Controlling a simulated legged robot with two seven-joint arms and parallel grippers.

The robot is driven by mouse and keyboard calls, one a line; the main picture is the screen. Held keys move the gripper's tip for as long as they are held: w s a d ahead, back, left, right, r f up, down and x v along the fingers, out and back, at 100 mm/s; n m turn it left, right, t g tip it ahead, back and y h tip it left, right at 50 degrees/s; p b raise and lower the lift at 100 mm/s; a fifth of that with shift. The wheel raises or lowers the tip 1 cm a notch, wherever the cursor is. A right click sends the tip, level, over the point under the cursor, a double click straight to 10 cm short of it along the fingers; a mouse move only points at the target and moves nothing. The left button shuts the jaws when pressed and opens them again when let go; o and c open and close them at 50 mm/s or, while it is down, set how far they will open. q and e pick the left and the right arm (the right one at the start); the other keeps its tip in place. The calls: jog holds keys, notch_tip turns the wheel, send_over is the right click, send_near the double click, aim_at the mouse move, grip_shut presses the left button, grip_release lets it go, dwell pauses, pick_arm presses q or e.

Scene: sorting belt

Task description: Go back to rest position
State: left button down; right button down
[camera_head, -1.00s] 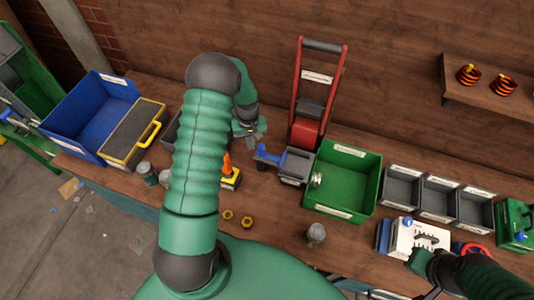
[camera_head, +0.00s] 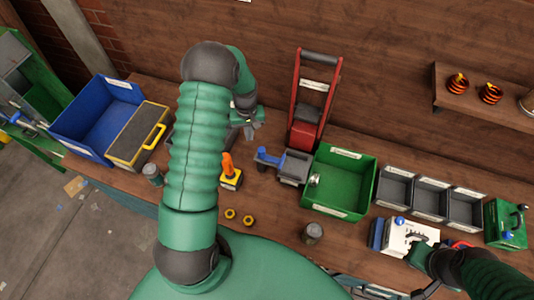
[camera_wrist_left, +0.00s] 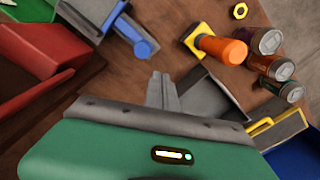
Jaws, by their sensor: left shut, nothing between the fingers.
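My left gripper (camera_head: 250,132) is shut and empty, raised over the back of the workbench, left of the red-framed stand (camera_head: 305,130). In the left wrist view its fingers (camera_wrist_left: 160,90) are together with nothing between them. My left arm crosses the middle of the head view and hides part of the bench. My right arm comes in at the lower right, and its gripper (camera_head: 418,255) is at the white box (camera_head: 400,236); its fingers are too unclear to tell open from shut.
A blue bin (camera_head: 88,122), a grey case with a yellow handle (camera_head: 136,138), a green bin (camera_head: 340,212) and grey trays (camera_head: 430,200) line the bench. An orange-handled tool (camera_head: 229,172), two yellow nuts (camera_head: 248,220) and a can (camera_head: 313,233) stand nearer the front. A wall shelf (camera_head: 480,105) is at right.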

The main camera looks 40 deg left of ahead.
pick_arm(q)
jog(key=shift+f, duration=0.1)
jog(key=s+d+r+m+t+b, duration=0.1)
jog(key=s+d+m+b, duration=0.3)
jog(key=d, duration=0.7)
jog(key=s+d+r+m+t+b, duration=0.1)
jog(key=s+d+m+b, duration=0.4)
jog(key=s+d+b, duration=0.3)
jog(key=d, duration=0.3)
jog(key=shift+r+m+t, duration=0.15)
jog(key=shift+m+t, duration=0.15)
jog(key=shift+w+a, duration=0.1)
